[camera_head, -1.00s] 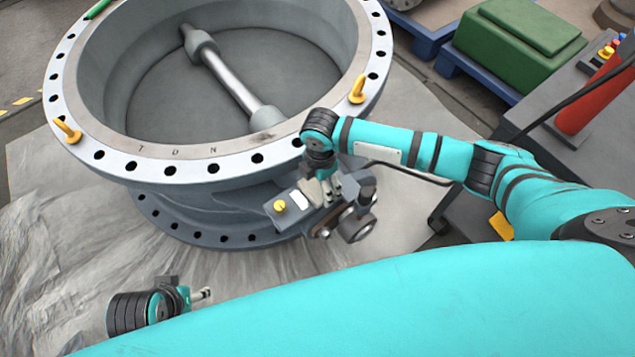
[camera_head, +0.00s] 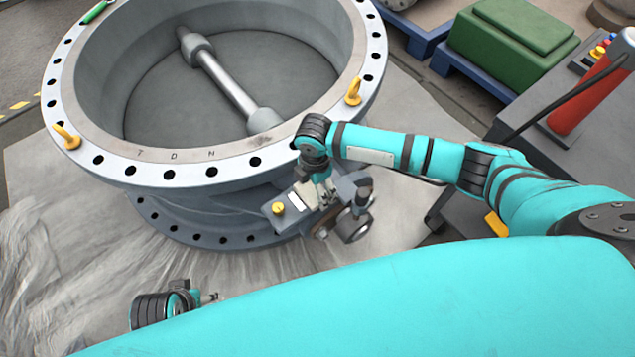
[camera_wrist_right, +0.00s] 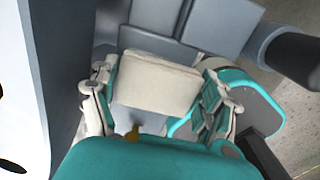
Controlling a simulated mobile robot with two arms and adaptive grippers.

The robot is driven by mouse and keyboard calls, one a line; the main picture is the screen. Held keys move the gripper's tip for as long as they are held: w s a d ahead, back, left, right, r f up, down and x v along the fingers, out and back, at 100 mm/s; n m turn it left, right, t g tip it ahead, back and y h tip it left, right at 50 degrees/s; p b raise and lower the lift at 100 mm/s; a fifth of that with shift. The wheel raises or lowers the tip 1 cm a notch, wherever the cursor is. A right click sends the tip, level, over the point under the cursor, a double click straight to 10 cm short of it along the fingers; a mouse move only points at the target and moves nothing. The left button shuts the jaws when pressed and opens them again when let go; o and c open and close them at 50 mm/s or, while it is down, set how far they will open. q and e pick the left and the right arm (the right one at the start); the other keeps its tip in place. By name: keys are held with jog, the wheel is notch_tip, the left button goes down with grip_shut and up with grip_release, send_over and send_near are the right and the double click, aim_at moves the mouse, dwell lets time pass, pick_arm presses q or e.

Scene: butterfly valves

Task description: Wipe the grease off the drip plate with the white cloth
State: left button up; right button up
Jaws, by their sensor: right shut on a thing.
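My right gripper (camera_head: 322,197) is low at the near side of the big grey valve body, beside its gearbox. In the right wrist view it (camera_wrist_right: 158,88) is shut on a thick, folded, off-white cloth (camera_wrist_right: 158,80), with one finger at each side of it. In the head view the cloth cannot be told apart from the fingers. I cannot clearly make out the drip plate or any grease on it; grey surfaces lie around the cloth in the wrist view. My left gripper (camera_head: 211,298) is small and partly hidden at the bottom left, its opening unclear.
The valve's round flange (camera_head: 212,171) with yellow lifting eyes (camera_head: 353,92) stands close by. The gearbox (camera_head: 285,208) has a yellow knob. A grey cart with a red cone-shaped thing (camera_head: 590,95) is at right. A green case (camera_head: 512,38) sits on a blue pallet. Grey sheeting covers the left floor.

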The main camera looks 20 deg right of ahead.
jog(key=shift+a, duration=0.15)
pick_arm(q)
jog(key=shift+s+f, duration=0.1)
jog(key=shift+f, duration=0.4)
pick_arm(e)
jog(key=shift+s+a, duration=0.1)
jog(key=shift+a, duration=0.05)
jog(key=shift+s+a+p, duration=0.15)
jog(key=shift+a+p, duration=0.2)
jog(key=shift+s+a+f, duration=0.1)
jog(key=shift+a, duration=0.1)
jog(key=shift+d, duration=0.2)
jog(key=shift+w+d+p, duration=0.3)
jog(key=shift+d+p, duration=0.2)
jog(key=shift+d, duration=0.1)
jog(key=shift+w+d, duration=0.1)
jog(key=shift+d, duration=0.1)
jog(key=shift+w+d+p, duration=0.2)
jog(key=shift+d+p, duration=0.15)
jog(key=shift+d, duration=0.15)
pick_arm(q)
notch_tip(320, 180, down, 8)
jog(key=s, duration=0.1)
jog(key=shift+s+a+g, duration=0.15)
jog(key=shift+s+g, duration=0.1)
jog(key=shift+g, duration=0.05)
